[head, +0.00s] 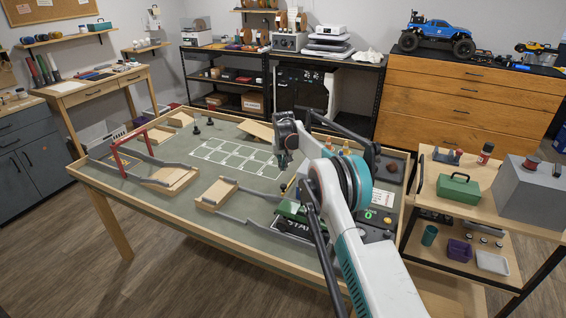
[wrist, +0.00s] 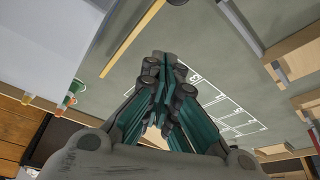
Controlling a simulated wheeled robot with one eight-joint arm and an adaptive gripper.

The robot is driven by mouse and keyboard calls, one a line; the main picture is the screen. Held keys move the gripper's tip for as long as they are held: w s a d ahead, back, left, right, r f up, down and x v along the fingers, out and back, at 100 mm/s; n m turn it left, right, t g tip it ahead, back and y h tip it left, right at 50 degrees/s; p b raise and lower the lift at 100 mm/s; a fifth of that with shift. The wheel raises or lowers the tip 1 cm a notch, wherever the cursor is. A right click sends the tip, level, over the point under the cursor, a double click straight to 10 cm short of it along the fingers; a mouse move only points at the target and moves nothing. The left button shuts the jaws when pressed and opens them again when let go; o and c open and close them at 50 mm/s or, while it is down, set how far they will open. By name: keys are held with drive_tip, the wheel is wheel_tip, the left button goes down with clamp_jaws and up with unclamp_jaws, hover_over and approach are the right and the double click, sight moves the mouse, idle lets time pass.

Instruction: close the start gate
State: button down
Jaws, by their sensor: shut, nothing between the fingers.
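My gripper (head: 285,160) is above the table, beyond the START panel and near the right end of the white grid. In the wrist view my gripper (wrist: 165,65) has its fingers together with nothing between them. The START panel cannot be made out in the wrist view.
The course table (head: 130,203) has a wooden rim. A red arch (head: 131,140), wooden ramps (head: 215,194) and grey rails stand on it. The white grid (head: 235,157) lies flat in the middle. A cart with a green toolbox (head: 459,191) stands close on the right.

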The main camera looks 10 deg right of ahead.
drive_tip(key=shift+s+a+f+b, duration=0.1)
drive_tip(key=shift+s+f+b, duration=0.3)
drive_tip(key=shift+f, duration=0.35)
drive_tip(key=shift+s+a+f+b, duration=0.1)
drive_tip(key=shift+s+f+b, duration=0.3)
drive_tip(key=shift+f, duration=0.4)
drive_tip(key=shift+s+f+b, duration=0.4)
drive_tip(key=shift+f, duration=0.35)
drive_tip(key=s+a, duration=0.7)
drive_tip(key=s, duration=0.3)
drive_tip(key=s+a, duration=0.7)
drive_tip(key=s, duration=0.2)
drive_tip(key=shift+s, duration=0.35)
drive_tip(key=shift+a, duration=0.15)
